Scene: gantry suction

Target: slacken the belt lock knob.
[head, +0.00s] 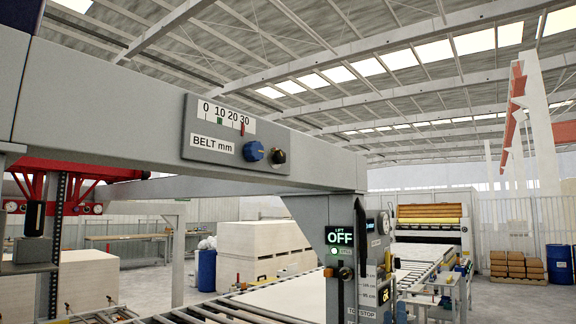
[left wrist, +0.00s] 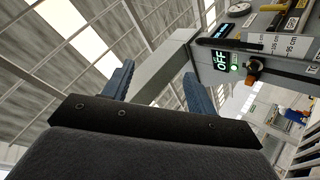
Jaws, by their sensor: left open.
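The grey belt panel (head: 232,138) is on the long beam in the head view. It carries a "BELT mm" scale with a green mark and a red mark near 30. A blue knob (head: 253,151) with a pale pointer line and a smaller black knob (head: 279,157) sit below the scale; no label shows which is the lock. My left gripper (left wrist: 158,70) is open and empty in the left wrist view, its two blue-grey fingers apart and pointing towards the roof. My right gripper is not in view.
The beam (head: 120,105) spans the upper left. A control post with a lit "OFF" display (head: 340,236) stands at its right end, also in the left wrist view (left wrist: 220,60). A red frame (head: 95,170) hangs at left. Pale board stacks (head: 260,245) and a roller conveyor lie beyond.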

